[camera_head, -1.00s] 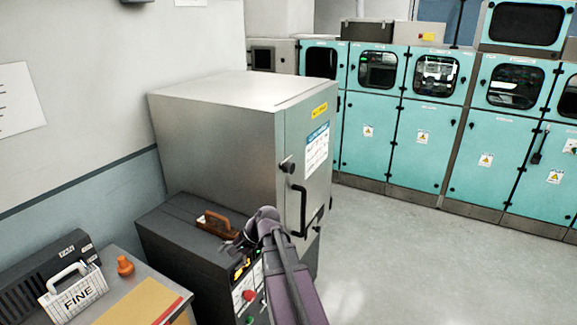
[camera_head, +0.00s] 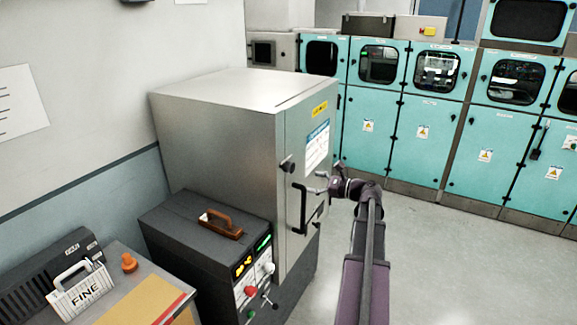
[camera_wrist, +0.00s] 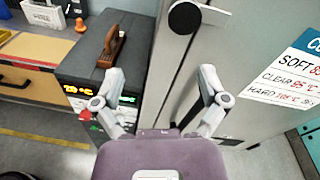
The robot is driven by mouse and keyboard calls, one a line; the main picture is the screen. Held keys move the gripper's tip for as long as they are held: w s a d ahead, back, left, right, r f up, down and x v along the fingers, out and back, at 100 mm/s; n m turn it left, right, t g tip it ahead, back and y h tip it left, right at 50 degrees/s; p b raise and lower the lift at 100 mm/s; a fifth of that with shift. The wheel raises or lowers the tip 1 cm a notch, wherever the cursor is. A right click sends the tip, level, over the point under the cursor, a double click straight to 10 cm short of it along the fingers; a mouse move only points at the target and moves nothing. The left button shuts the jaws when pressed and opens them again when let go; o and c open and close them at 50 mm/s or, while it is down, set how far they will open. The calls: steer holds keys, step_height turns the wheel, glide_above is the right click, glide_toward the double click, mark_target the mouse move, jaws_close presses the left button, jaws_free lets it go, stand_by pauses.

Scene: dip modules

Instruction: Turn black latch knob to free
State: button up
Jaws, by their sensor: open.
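The black latch knob (camera_head: 287,166) sits on the door edge of the grey metal cabinet (camera_head: 215,110), above a black bar handle (camera_head: 300,208). In the wrist view the round knob (camera_wrist: 185,17) is at the top, beyond and between my fingertips. My gripper (camera_head: 315,183) is in front of the cabinet door, to the right of and a little below the knob. In the wrist view my gripper (camera_wrist: 162,80) has its two fingers spread wide with nothing between them. It appears apart from the knob. The bar handle is mostly hidden in the wrist view.
A dark control unit (camera_head: 205,235) with a brown-handled tool (camera_head: 220,224) on top stands against the cabinet's front left. Red and green knobs are on its front. Floor to the right is clear.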

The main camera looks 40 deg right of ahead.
mark_target(292, 168)
steer(key=d, duration=0.1)
steer(key=s+d+r+m, duration=0.1)
steer(key=d+t, duration=0.1)
steer(key=shift+s+r, duration=0.25)
steer(key=shift+w+a, duration=0.1)
steer(key=shift+w, duration=0.05)
steer(key=x, duration=1.3)
steer(key=shift+w, duration=0.3)
jaws_close()
steer(key=shift+a, duration=0.1)
